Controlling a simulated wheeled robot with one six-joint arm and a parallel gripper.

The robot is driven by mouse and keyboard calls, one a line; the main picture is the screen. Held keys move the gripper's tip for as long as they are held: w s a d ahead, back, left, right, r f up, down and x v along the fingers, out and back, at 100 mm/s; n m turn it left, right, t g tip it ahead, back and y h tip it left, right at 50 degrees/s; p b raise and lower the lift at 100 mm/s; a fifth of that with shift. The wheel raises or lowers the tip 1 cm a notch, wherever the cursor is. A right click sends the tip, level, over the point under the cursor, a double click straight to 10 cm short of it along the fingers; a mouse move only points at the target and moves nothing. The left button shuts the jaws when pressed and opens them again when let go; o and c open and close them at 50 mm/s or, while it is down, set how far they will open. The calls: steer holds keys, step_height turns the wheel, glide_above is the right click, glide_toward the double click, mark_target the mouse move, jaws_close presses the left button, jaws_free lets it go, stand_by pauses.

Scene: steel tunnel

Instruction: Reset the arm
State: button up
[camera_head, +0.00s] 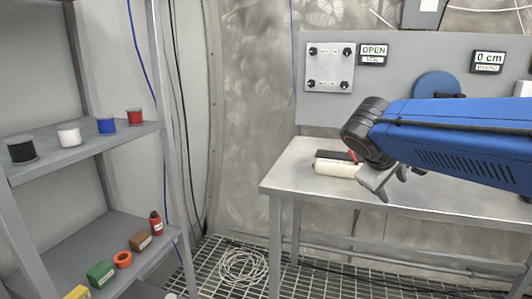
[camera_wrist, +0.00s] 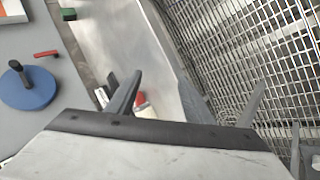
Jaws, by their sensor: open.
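My gripper (camera_head: 392,186) is at the end of my blue arm, which reaches in from the right in the head view. It hangs over the steel table (camera_head: 297,168), pointing down and forward. In the wrist view the two fingers of my gripper (camera_wrist: 190,98) stand wide apart with nothing between them. A white cylinder (camera_head: 334,168) lies on the table just left of my gripper, with something dark and red behind it. Part of this group is hidden behind one finger in the wrist view.
A shelf rack (camera_head: 85,148) with spools and small blocks stands left. Coiled cable (camera_head: 243,267) lies on the grated floor.

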steer(key=s+a+f+m+y, duration=0.1)
steer(key=s+f+m+y, duration=0.1)
steer(key=s+f, duration=0.6)
steer(key=s+a+f+m+g+y, duration=0.1)
steer(key=s+f+m+y, duration=0.2)
steer(key=s+f, duration=0.6)
steer(key=s+y, duration=0.1)
steer(key=s, duration=0.3)
steer(key=shift+a+y, duration=0.3)
steer(key=shift+a, duration=0.1)
steer(key=shift+s, duration=0.1)
